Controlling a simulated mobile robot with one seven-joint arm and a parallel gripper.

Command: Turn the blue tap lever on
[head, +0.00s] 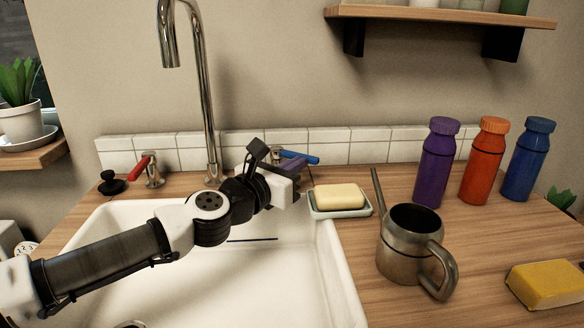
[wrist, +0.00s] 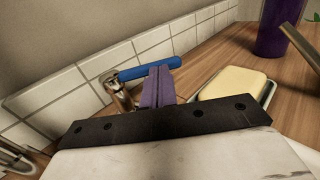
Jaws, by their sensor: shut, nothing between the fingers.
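The blue tap lever (head: 299,157) sits on a chrome valve behind the sink and points right along the tiles. In the wrist view the blue lever (wrist: 150,68) runs from the chrome valve (wrist: 121,91) toward the right. My gripper (head: 296,164) is shut, its purple fingers together and empty. In the wrist view the gripper fingers (wrist: 158,86) are just in front of the lever, with their tips close to it. I cannot tell whether they touch it. The gripper and arm partly hide the blue lever's valve in the head view.
A red lever (head: 141,166) is at the left of the chrome spout (head: 208,110). A soap dish (head: 357,209) with yellow soap (head: 339,196) lies right of my gripper. A metal watering can (head: 402,252) and a purple bottle (head: 436,165) stand farther right. The white sink (head: 328,265) lies below my arm.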

